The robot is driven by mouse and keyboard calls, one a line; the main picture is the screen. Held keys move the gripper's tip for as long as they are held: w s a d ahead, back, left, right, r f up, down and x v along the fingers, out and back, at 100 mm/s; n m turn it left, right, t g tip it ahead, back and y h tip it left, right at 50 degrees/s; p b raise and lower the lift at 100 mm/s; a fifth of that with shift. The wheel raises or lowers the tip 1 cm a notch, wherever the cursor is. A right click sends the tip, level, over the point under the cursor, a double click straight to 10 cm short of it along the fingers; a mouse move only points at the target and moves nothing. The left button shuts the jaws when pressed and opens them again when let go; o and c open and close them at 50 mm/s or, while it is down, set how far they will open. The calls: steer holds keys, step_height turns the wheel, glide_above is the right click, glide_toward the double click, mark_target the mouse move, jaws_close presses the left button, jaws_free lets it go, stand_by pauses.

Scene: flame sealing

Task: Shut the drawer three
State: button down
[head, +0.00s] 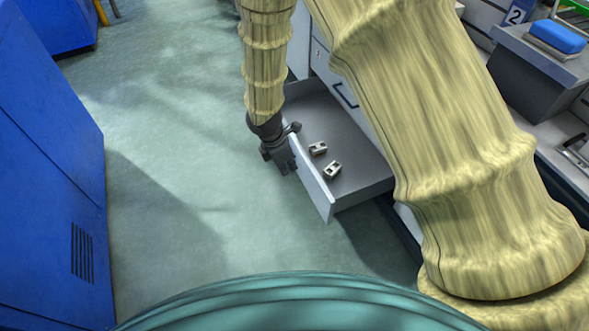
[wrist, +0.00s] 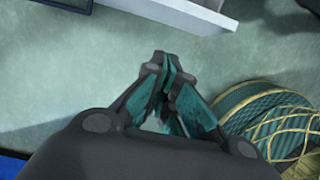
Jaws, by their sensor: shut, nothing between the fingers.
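An open drawer (head: 365,188) with a white front panel (head: 312,178) is pulled well out of a cabinet in the head view. Two small metal blocks (head: 333,169) lie inside it. I see no number on it.
A closed drawer with a dark handle (head: 345,94) is above the open one, partly behind my arm. A blue cabinet (head: 50,180) stands at the left. The green floor (head: 185,180) between them is clear. A counter with a blue item (head: 558,36) is at the upper right.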

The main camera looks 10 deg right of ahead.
steer(key=w+d+f+b, duration=0.1)
steer(key=d+f+b, duration=0.3)
steer(key=f, duration=0.4)
steer(key=shift+w+d+f+b, duration=0.3)
steer(key=shift+w+d, duration=0.1)
steer(key=shift+d, duration=0.5)
steer(key=shift+d, duration=0.1)
